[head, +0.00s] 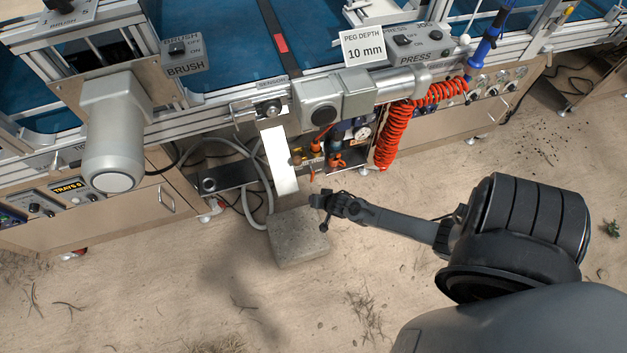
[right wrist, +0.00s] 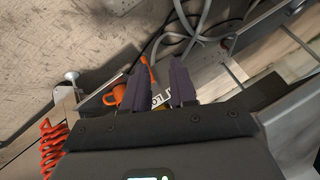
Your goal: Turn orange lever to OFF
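Orange lever parts (head: 336,160) show in the head view inside the open bay under the machine, near a round gauge. In the right wrist view an orange lever (right wrist: 146,74) shows at the left finger, partly hidden by it, with a white lettered tag (right wrist: 160,99) between the fingers. My right gripper (head: 322,203) is in front of and below the bay. In the right wrist view its two dark fingers (right wrist: 159,62) are apart. I cannot tell whether a finger touches the lever. The lever's OFF mark is not readable. My left gripper is not in view.
A red coiled hose (head: 392,135) hangs right of the bay. A concrete block (head: 297,238) stands on the floor below the gripper. A pale metal strip (head: 279,160) hangs left of the bay, by grey hoses (head: 262,190). The floor in front is mostly clear.

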